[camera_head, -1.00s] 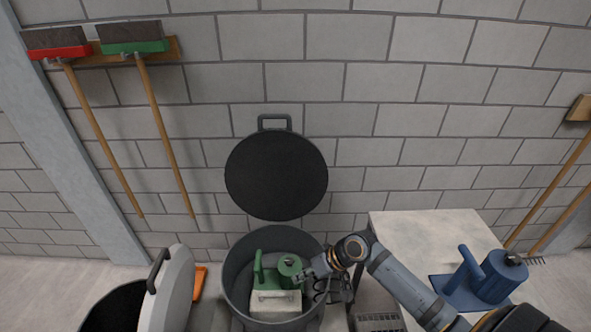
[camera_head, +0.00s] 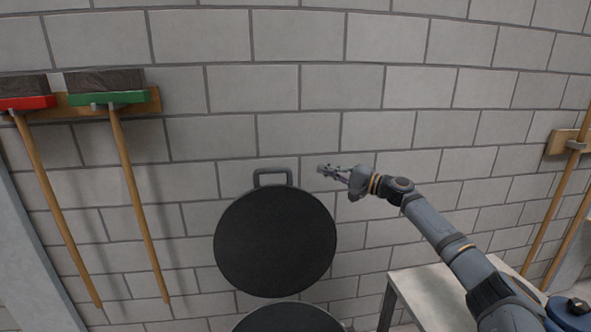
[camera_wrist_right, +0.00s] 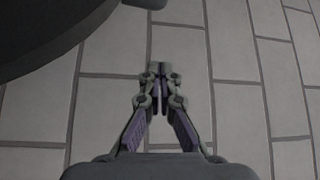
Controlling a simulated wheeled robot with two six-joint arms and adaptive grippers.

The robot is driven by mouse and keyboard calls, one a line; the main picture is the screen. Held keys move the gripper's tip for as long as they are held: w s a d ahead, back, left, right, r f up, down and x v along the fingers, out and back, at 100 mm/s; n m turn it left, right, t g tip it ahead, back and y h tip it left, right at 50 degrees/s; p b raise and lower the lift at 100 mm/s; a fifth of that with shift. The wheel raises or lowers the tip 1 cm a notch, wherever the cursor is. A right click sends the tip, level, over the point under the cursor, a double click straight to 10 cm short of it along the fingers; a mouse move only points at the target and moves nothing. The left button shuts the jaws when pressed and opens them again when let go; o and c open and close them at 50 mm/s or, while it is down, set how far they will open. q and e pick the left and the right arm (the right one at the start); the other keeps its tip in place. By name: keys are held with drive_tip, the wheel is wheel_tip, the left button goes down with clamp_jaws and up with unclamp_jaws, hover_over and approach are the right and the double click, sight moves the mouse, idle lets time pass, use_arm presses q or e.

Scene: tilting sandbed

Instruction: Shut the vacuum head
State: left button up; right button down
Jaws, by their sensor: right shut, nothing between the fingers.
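The vacuum head looks to be the round black lid (camera_head: 275,242), which stands raised and open in front of the wall, with a grey loop handle (camera_head: 272,176) at its top. Below it, the upper part of the dark round drum (camera_head: 285,319) shows at the bottom edge of the head view. My right gripper (camera_head: 325,171) is shut and empty, a little right of the handle and apart from it. In the right wrist view the shut fingers (camera_wrist_right: 161,72) point at the wall, and the dark lid (camera_wrist_right: 45,35) fills the upper left corner. My left gripper is not in view.
A pale table (camera_head: 440,292) stands at lower right, with a blue object (camera_head: 572,312) partly in view. Red (camera_head: 25,103) and green (camera_head: 108,98) brooms hang at the left. A wooden rack (camera_head: 567,141) with handles is at the right. The wall is bare above the lid.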

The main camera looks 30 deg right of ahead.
drive_tip(key=w+a+p, duration=0.5)
drive_tip(key=w+a, duration=0.1)
drive_tip(key=shift+w+a+r, duration=0.1)
drive_tip(key=shift+w+r, duration=0.05)
drive_tip(key=shift+s+a+p, duration=0.25)
drive_tip(key=shift+a+p, duration=0.05)
drive_tip(key=shift+a, duration=0.1)
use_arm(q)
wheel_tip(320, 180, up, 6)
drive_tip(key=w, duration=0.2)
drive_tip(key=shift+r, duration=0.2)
use_arm(e)
drive_tip(key=shift+f, duration=0.2)
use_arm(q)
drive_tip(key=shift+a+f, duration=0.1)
